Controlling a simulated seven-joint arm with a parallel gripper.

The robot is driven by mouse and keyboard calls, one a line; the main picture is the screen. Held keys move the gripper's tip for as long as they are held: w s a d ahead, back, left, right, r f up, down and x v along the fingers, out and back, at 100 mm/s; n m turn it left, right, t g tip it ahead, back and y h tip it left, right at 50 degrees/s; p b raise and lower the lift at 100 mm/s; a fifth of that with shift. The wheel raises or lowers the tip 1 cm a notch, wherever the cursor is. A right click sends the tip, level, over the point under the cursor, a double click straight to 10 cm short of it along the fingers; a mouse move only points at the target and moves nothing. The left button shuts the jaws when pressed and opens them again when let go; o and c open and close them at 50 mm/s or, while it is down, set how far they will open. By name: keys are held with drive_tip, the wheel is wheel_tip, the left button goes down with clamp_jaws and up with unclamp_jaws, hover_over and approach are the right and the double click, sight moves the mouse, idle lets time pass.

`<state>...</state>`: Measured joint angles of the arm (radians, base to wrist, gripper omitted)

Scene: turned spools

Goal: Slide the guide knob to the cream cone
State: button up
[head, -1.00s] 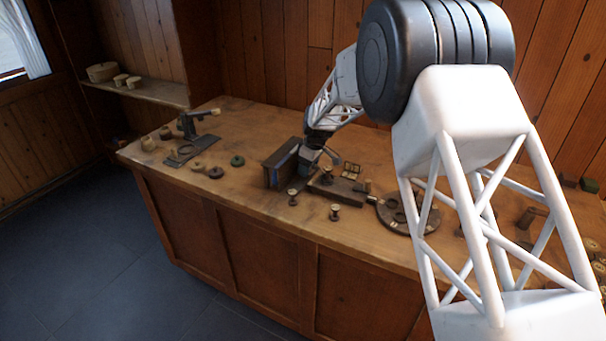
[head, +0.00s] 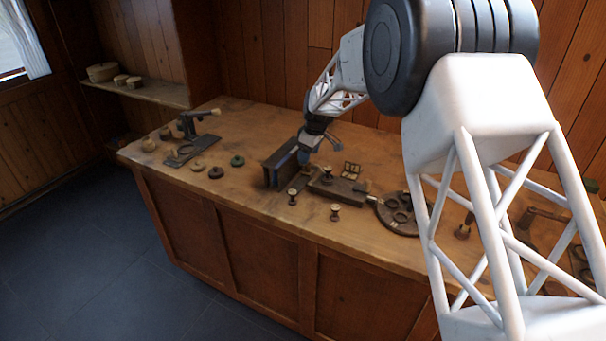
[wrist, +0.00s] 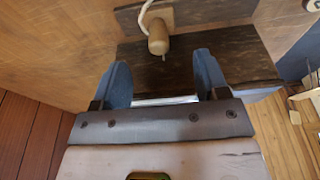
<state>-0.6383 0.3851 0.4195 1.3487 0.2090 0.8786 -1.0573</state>
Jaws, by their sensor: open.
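My gripper (wrist: 161,62) is open in the wrist view, its two blue fingers spread over a dark board (wrist: 232,62). A tan rounded wooden knob (wrist: 158,42) with a pale curved cord or wire stands just beyond and between the fingertips; I take it as the guide knob. No finger visibly closes on it. A small light-wood plate (wrist: 163,14) lies behind it. In the head view my gripper (head: 307,158) is at the dark upright box (head: 279,163) on the bench; its fingertips are too small to make out. I cannot pick out the cream cone for certain.
On the wooden bench (head: 250,120), a dark block (head: 338,188) and a round dark disc with holes (head: 397,218) stand right of the box. Two small spools (head: 335,212) stand near the front edge. A dark stand (head: 188,125) and several rings are at left.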

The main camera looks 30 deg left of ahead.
drive_tip(key=shift+r, duration=0.85)
clamp_jaws()
idle(0.9)
drive_tip(key=shift+r, duration=0.1)
drive_tip(key=shift+r, duration=1.9)
